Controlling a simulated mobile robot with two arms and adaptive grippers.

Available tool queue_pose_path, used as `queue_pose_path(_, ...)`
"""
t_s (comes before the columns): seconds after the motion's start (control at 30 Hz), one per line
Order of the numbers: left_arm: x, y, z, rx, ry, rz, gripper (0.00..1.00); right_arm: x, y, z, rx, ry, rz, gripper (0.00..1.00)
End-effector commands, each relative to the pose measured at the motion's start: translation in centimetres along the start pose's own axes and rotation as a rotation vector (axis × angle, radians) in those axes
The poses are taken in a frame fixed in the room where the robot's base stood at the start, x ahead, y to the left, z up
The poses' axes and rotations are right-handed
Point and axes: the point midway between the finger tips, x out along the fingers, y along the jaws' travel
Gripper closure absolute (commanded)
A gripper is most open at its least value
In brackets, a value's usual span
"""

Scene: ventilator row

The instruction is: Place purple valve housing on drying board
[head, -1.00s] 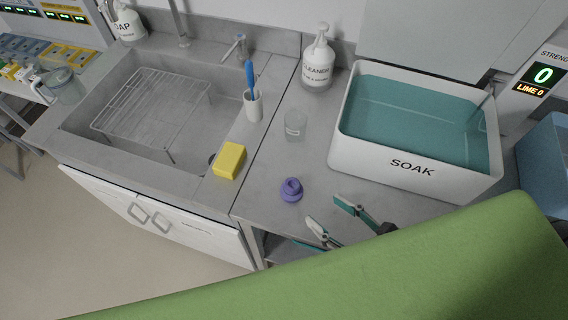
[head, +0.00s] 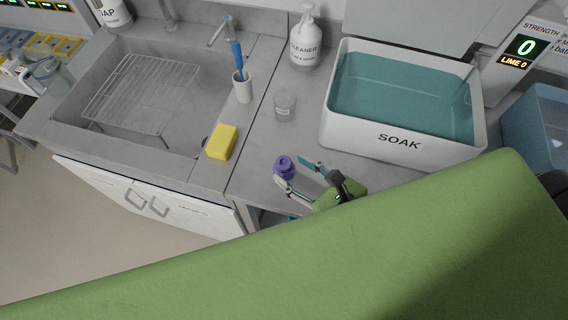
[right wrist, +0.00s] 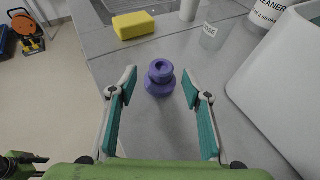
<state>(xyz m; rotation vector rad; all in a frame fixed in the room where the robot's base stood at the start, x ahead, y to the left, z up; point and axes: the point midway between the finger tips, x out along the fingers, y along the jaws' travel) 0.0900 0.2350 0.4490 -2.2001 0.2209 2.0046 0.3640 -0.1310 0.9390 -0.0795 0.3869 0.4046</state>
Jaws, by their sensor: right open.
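The purple valve housing (head: 284,166) stands on the grey counter to the right of the sink, near the front edge. It is a small stepped round piece with a hole in its top, and it also shows in the right wrist view (right wrist: 158,77). My right gripper (head: 293,171) is open and empty, its two teal-padded fingers pointing at the housing. In the right wrist view the housing sits centred at the fingertips, with a gap on both sides. My left gripper is not in view. I cannot make out a drying board.
A yellow sponge (head: 222,142), a brush cup (head: 242,88), a rinse glass (head: 285,105) and a cleaner bottle (head: 305,42) stand around the housing. The white soak tub (head: 345,140) is to the right. The sink holds a wire rack (head: 140,92).

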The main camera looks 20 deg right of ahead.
Motion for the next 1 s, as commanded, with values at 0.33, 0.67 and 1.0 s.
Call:
queue_pose_path(0.33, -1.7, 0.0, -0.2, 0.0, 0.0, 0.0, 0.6, 4.4, -0.2, 0.1, -0.001, 0.0, -0.001, 0.55)
queue_pose_path(0.67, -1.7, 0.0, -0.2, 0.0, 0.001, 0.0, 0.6, 4.7, -0.2, -0.1, -0.001, 0.001, 0.0, 0.68)
queue_pose_path(1.0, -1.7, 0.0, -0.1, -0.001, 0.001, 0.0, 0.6, 4.7, -0.2, -0.1, -0.001, 0.001, 0.0, 0.96)
